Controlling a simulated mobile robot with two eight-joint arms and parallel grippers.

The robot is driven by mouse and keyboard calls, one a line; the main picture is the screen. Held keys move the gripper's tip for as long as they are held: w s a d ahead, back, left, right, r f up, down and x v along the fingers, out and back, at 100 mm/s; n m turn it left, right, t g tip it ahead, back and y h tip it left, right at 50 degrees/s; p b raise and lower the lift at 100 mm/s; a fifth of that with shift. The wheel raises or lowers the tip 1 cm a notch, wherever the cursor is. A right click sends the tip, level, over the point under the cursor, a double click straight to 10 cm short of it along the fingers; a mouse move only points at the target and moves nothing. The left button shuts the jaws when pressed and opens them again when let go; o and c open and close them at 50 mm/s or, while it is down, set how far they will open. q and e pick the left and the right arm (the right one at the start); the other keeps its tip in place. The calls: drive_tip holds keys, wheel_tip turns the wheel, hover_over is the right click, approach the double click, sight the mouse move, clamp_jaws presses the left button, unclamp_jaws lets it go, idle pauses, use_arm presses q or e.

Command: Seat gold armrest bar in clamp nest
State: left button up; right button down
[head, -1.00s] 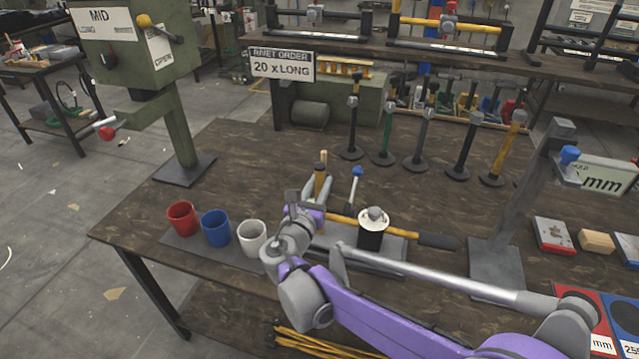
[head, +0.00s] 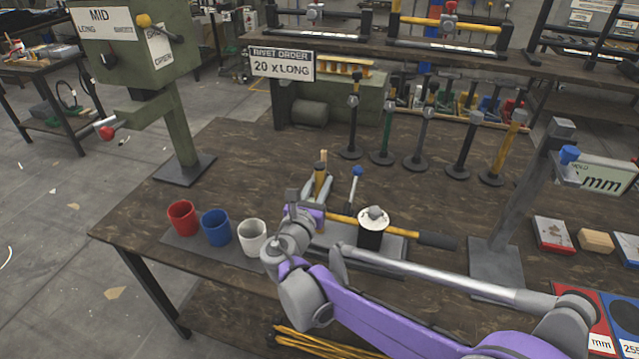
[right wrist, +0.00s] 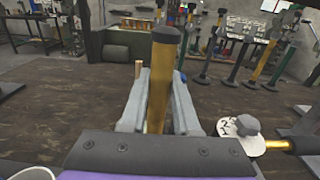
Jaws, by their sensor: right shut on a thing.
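My right gripper (head: 319,192) is shut on a gold bar (head: 320,180) with a dark end. In the right wrist view the gold bar (right wrist: 161,85) stands nearly upright between the two grey fingers (right wrist: 157,118). A second gold bar (head: 350,222) with a black grip lies across a grey fixture plate (head: 385,263), beside a black post with a round white top (head: 374,219). This is likely the clamp nest; my arm hides part of it. I cannot tell whether the held bar touches it. My left gripper is not in view.
A blue-knobbed lever (head: 356,178) stands behind the fixture. Red (head: 183,217), blue (head: 216,228) and white (head: 252,238) cups stand left of my gripper. Several upright posts on round bases line the back. A grey stand (head: 495,265) is to the right.

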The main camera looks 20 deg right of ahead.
drive_tip(key=shift+f+b, duration=0.7)
drive_tip(key=shift+f, duration=0.35)
idle(0.5)
drive_tip(key=c, duration=0.6)
unclamp_jaws()
drive_tip(key=shift+o, duration=0.2)
drive_tip(key=v, duration=1)
drive_tip(key=shift+s+a, duration=0.25)
drive_tip(key=shift+s, duration=0.1)
